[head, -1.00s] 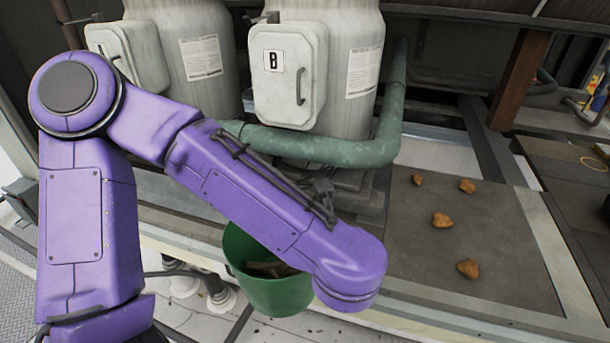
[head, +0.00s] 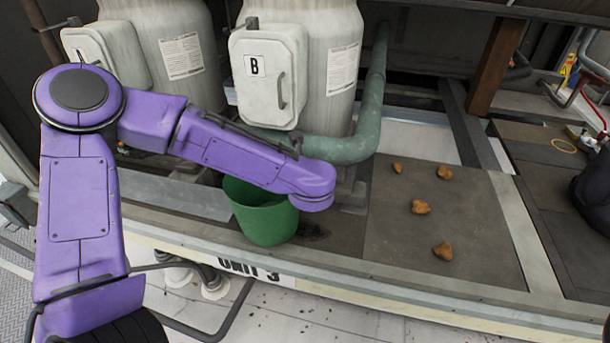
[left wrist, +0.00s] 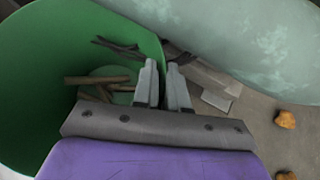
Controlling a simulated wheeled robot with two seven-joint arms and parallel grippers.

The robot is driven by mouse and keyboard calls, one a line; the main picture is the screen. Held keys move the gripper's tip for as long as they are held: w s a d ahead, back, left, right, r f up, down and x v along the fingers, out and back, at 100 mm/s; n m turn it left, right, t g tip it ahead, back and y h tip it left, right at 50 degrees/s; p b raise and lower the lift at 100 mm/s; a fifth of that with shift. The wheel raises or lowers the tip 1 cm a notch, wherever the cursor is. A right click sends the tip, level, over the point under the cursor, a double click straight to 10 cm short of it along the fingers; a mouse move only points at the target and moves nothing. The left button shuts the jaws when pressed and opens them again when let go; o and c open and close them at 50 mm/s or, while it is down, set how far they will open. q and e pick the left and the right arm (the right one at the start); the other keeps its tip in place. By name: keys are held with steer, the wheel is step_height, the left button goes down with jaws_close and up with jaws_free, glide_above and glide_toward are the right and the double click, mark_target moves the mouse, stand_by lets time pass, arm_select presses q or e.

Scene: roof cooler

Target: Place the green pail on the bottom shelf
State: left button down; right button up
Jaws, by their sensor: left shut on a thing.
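The green pail (head: 262,216) is upright or nearly so over the low shelf (head: 345,268), in front of tank B. I cannot tell whether its base touches the shelf. In the left wrist view the pail (left wrist: 45,75) is open at the top, with brown sticks (left wrist: 97,80) inside. My left gripper (left wrist: 163,72) is shut on the pail's rim, one finger inside and one outside. In the head view my purple left arm hides this gripper and part of the rim. My right gripper is in neither view.
Tank B (head: 300,65) and a green pipe (head: 345,148) stand close behind the pail. Several brown lumps (head: 420,207) lie on the dark panel to the right, with bare room around them. A "UNIT 3" label (head: 248,270) is on the shelf's front face.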

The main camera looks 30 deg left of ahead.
arm_select(q)
steer(key=shift+s+d+f, duration=0.1)
steer(key=shift+d, duration=0.05)
steer(key=shift+f, duration=0.15)
steer(key=c, duration=1.2)
jaws_free()
steer(key=shift+o, duration=0.2)
